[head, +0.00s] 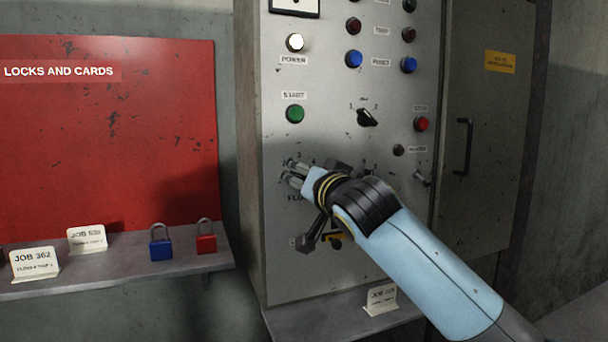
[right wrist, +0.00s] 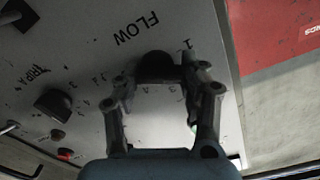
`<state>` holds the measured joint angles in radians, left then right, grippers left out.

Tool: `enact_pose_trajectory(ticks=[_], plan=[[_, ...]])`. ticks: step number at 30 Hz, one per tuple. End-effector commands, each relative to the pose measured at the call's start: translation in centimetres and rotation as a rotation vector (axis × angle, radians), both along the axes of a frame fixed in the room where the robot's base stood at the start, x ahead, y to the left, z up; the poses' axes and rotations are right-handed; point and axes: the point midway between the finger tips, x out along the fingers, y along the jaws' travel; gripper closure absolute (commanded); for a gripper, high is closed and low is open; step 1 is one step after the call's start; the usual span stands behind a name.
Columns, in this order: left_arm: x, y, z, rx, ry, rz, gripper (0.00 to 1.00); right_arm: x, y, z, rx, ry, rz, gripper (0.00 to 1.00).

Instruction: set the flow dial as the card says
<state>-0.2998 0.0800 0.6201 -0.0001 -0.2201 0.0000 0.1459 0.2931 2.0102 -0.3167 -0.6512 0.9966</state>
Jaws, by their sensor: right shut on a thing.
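The flow dial (right wrist: 155,66) is a dark round knob under the upside-down word FLOW in the right wrist view, with numbers around it. My right gripper (right wrist: 163,84) has its two fingers on either side of the dial and is shut on it. In the head view the right gripper (head: 293,174) is against the grey panel and hides most of the dial. The dial's setting cannot be read. A card on the ledge below the panel (head: 381,299) has print too small to read fully. The left gripper is not in view.
The job 362 card (head: 35,263) and another job card (head: 87,239) stand on the left shelf beside a blue padlock (head: 161,243) and a red padlock (head: 206,237). A black selector knob (head: 366,117) and several buttons sit above my right arm. A trip dial (right wrist: 52,103) is near the flow dial.

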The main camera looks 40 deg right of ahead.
Motion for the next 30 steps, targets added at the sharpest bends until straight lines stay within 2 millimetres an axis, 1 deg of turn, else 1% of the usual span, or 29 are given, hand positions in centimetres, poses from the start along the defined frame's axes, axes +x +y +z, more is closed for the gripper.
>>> enact_pose_trajectory(ticks=[1, 15, 22, 30], plan=[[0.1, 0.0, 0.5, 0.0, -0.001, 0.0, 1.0, 0.0, 0.0, 0.2, -0.023, 0.007, 0.0, 0.89], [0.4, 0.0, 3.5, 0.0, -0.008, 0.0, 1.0, 0.0, 0.1, 0.2, -0.375, 0.091, 0.0, 0.89], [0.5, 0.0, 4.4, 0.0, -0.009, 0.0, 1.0, 0.1, 0.2, 0.1, -0.515, 0.124, 0.0, 0.89], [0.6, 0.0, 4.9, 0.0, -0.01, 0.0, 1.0, 0.1, 0.2, 0.0, -0.602, 0.144, -0.001, 0.89]])
